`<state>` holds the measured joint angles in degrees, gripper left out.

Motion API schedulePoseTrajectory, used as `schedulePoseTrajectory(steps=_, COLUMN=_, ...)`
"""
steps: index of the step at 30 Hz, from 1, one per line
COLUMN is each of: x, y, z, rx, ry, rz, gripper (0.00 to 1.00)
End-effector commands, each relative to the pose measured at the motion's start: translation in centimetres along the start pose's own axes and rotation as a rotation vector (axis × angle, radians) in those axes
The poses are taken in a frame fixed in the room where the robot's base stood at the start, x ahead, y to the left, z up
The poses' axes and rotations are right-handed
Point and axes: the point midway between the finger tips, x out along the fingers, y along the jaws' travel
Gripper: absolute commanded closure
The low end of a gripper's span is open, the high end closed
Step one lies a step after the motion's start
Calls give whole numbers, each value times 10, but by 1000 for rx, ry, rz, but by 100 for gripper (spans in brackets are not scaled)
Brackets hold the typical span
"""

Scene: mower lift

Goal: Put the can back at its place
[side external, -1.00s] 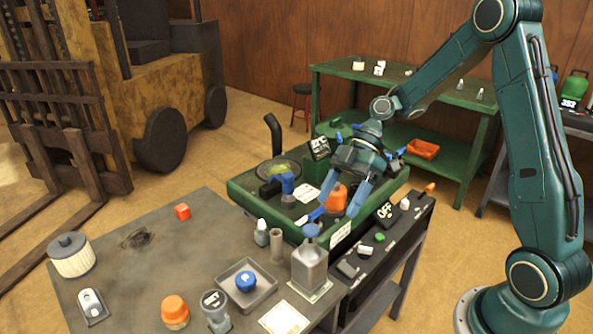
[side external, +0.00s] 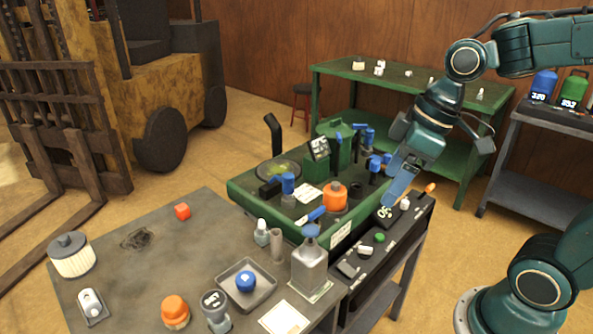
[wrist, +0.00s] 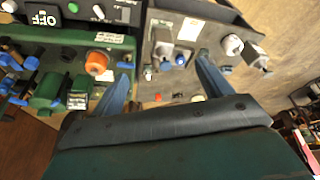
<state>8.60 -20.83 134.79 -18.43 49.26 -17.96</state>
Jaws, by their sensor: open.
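A grey square can with a blue cap (side external: 309,267) stands upright on a pale pad at the right edge of the grey table (side external: 215,215). I cannot tell for certain that this is the task's can. A blue can (side external: 543,86) and a green can (side external: 573,90) stand on the right-hand shelf. My gripper (side external: 392,196) is above the black console, to the upper right of the grey can, apart from it. It points down and is open and empty; in the wrist view its two fingers (wrist: 163,85) are wide apart with nothing between them.
A green bench tray (side external: 238,187) holds an orange-capped container (side external: 334,196) and several blue-handled valves. The black console (side external: 366,251) carries a display, a green button and small knobs. A grey tray (side external: 268,288) with a blue knob, jars and a red cube (side external: 182,211) are on the grey table.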

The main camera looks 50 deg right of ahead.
Motion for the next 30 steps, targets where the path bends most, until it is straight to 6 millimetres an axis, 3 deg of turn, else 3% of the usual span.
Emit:
schedulePoseTrajectory(steps=7, x=-27, y=-9, z=32, rx=201, ry=77, rz=127, gripper=22)
schedulePoseTrajectory(steps=15, x=-41, y=-10, z=59, rx=365, ry=148, rz=194, gripper=22)
schedulePoseTrajectory(steps=30, x=-42, y=-10, z=64, rx=397, ry=160, rz=204, gripper=22)
